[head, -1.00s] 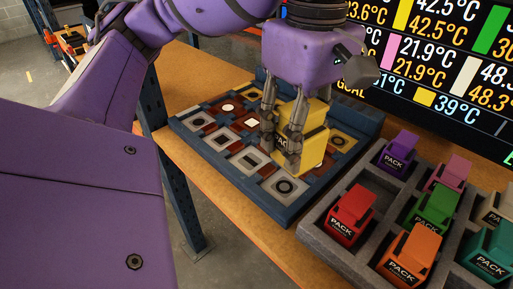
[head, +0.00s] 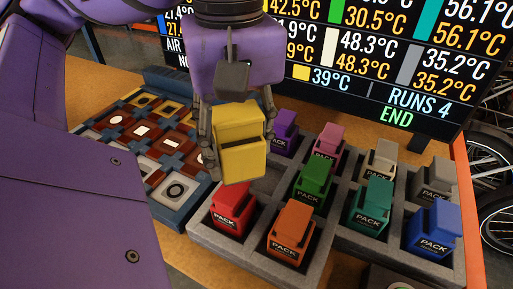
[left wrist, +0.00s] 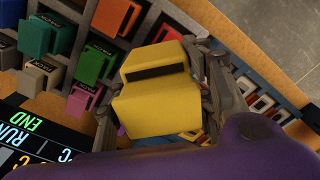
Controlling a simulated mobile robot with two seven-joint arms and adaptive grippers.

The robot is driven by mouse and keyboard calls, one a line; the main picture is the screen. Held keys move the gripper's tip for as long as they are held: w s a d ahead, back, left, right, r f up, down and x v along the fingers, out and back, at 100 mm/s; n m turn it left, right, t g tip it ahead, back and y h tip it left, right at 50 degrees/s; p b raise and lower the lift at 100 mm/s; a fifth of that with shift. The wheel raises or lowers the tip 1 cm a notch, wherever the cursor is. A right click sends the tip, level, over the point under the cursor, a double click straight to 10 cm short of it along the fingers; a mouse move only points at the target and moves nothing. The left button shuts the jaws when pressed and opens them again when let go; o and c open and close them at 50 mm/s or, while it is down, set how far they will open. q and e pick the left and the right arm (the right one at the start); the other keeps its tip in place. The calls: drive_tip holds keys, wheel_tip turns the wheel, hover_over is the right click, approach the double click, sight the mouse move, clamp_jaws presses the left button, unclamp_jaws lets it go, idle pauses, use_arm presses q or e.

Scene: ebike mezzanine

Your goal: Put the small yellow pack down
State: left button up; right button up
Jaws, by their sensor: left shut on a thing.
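My left gripper (head: 240,135) is shut on the small yellow pack (head: 241,158) and holds it upright. In the head view the pack hangs over the left part of the grey tray (head: 335,212), behind the red pack and left of the purple one. It hides part of the tray behind it. In the left wrist view the yellow pack (left wrist: 158,100) fills the middle, with the gripper fingers (left wrist: 215,90) beside it. Whether its base touches the tray cannot be told. My right gripper is not in view.
The tray holds red (head: 231,212), orange (head: 291,232), green (head: 313,180), purple (head: 284,130), pink (head: 327,140), teal (head: 370,205), blue (head: 433,230) and other packs. A blue-framed board (head: 178,216) with patterned tiles lies left. A display screen (head: 400,60) stands behind.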

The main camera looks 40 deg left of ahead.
sight(251, 133)
use_arm(q)
drive_tip(key=shift+w+a+f+b, duration=0.1)
drive_tip(key=shift+w+a+f, duration=0.5)
drive_tip(key=shift+w+f, duration=1.2)
drive_tip(key=shift+w+a+f+b, duration=0.1)
drive_tip(key=shift+w+a+f, duration=0.55)
drive_tip(key=shift+w+f, duration=1.1)
drive_tip(key=shift+w+a+f+b, duration=0.1)
drive_tip(key=shift+w+a+f, duration=0.5)
drive_tip(key=shift+w+f, duration=1.2)
drive_tip(key=shift+s+f, duration=0.4)
drive_tip(key=shift+s, duration=0.1)
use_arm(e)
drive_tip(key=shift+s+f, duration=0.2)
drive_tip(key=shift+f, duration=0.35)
use_arm(q)
drive_tip(key=shift+f+b, duration=0.55)
drive_tip(key=shift+f, duration=0.15)
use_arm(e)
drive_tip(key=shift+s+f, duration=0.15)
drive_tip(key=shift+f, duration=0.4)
use_arm(q)
drive_tip(key=shift+r, duration=0.1)
drive_tip(key=o, duration=1.6)
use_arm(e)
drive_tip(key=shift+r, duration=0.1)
